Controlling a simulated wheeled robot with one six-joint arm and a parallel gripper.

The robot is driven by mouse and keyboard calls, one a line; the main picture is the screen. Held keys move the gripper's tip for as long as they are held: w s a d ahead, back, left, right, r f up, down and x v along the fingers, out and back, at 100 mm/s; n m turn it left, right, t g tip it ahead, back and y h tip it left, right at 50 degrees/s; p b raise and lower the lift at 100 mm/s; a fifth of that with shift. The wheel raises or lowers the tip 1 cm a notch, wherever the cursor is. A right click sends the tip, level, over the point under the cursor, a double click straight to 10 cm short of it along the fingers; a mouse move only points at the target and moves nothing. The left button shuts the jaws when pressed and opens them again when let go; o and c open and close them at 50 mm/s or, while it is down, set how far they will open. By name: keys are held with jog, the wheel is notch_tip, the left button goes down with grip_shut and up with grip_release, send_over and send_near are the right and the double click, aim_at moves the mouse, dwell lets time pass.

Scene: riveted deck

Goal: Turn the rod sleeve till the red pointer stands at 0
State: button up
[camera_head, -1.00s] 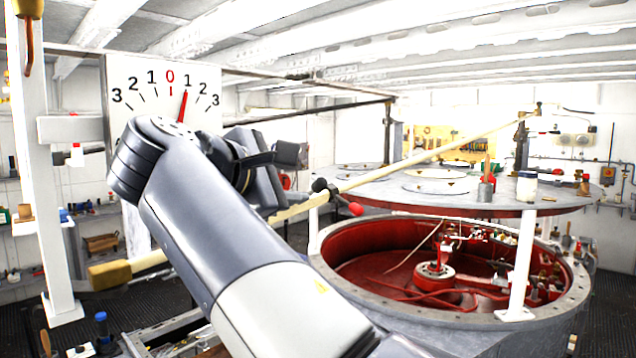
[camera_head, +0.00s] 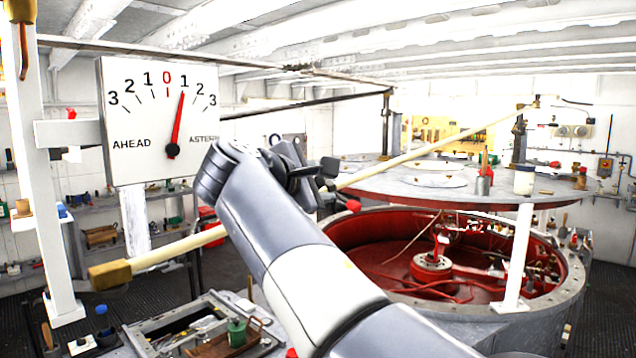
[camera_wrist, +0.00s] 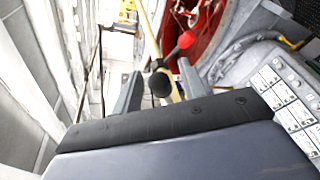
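The white dial (camera_head: 124,100) hangs at upper left in the head view. Its red pointer (camera_head: 177,125) stands close to the 1 on the right, ASTERN side, away from the red 0. A cream rod (camera_head: 190,245) slants up from lower left to upper right, partly behind my arm. The rod sleeve has a black knob (camera_head: 329,167) and a red knob (camera_head: 352,206); in the wrist view are the black knob (camera_wrist: 160,84) and red knob (camera_wrist: 185,40). My gripper (camera_wrist: 157,69) is open, its fingers apart on either side of the black knob. Contact cannot be told.
A large round red-lined tank (camera_head: 560,300) with a raised lid (camera_head: 450,188) stands at right, a white post (camera_head: 519,260) between. A white frame post (camera_head: 45,200) stands at left. A wooden tray (camera_head: 240,343) with a green jar lies at the bottom.

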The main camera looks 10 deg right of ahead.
grip_shut()
dwell(0.4)
jog(key=shift+w+a+r+n+g+h, duration=0.15)
jog(key=shift+w+a+r+n+g, duration=0.15)
jog(key=shift+r+n, duration=0.15)
jog(key=shift+w+a+r+n+g+h, duration=0.15)
jog(key=shift+w+r+n+g, duration=0.15)
jog(key=shift+r+n, duration=0.1)
jog(key=shift+o, duration=0.3)
grip_release()
